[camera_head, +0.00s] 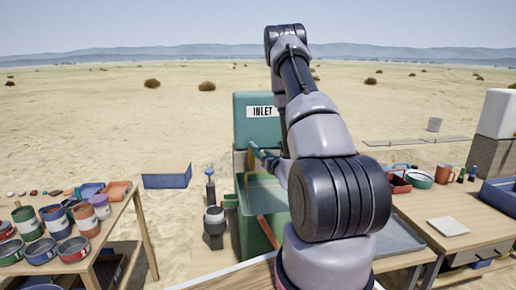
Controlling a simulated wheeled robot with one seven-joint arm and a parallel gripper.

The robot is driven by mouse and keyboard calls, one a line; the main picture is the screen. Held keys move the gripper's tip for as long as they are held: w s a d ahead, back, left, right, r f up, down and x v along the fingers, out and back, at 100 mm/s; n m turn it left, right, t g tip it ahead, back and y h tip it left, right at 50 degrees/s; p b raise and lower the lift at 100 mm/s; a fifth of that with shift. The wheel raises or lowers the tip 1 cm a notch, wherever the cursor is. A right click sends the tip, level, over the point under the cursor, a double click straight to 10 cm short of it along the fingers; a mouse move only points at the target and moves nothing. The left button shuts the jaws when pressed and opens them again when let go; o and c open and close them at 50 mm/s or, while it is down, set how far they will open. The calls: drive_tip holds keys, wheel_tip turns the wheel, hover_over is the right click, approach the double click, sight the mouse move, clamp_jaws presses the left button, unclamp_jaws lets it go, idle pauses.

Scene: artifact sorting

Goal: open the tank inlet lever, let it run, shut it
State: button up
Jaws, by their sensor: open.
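The green tank (240,104) stands in the middle, with a white INLET label (262,112) on its upright back. A narrow yellowish part (250,161), which looks like the inlet lever, hangs below the label at the left. My gripper (259,152) is open at the front of the tank's back, close beside this part. I cannot tell whether it touches it. My own arm hides the right side of the tank and part of the gripper. The basin below (246,230) is partly visible, with a reddish-brown bar (268,232) leaning at its front.
A left table (125,207) holds several paint cans. A dark pump-like device (213,225) stands just left of the tank, and a blue bin (166,179) lies on the sand behind. A right table (424,213) holds a white tile (448,227), mugs and trays.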

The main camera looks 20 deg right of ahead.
sight(255, 145)
drive_tip(key=shift+m+h, duration=0.3)
drive_tip(key=shift+h, duration=0.2)
drive_tip(key=w, duration=0.3)
drive_tip(key=w+d, duration=0.1)
drive_tip(key=w, duration=0.3)
drive_tip(key=w+f, duration=0.1)
drive_tip(key=w, duration=0.2)
drive_tip(key=shift+w+d, duration=0.2)
drive_tip(key=shift+d, duration=0.15)
clamp_jaws()
drive_tip(key=shift+r, duration=0.1)
idle(0.5)
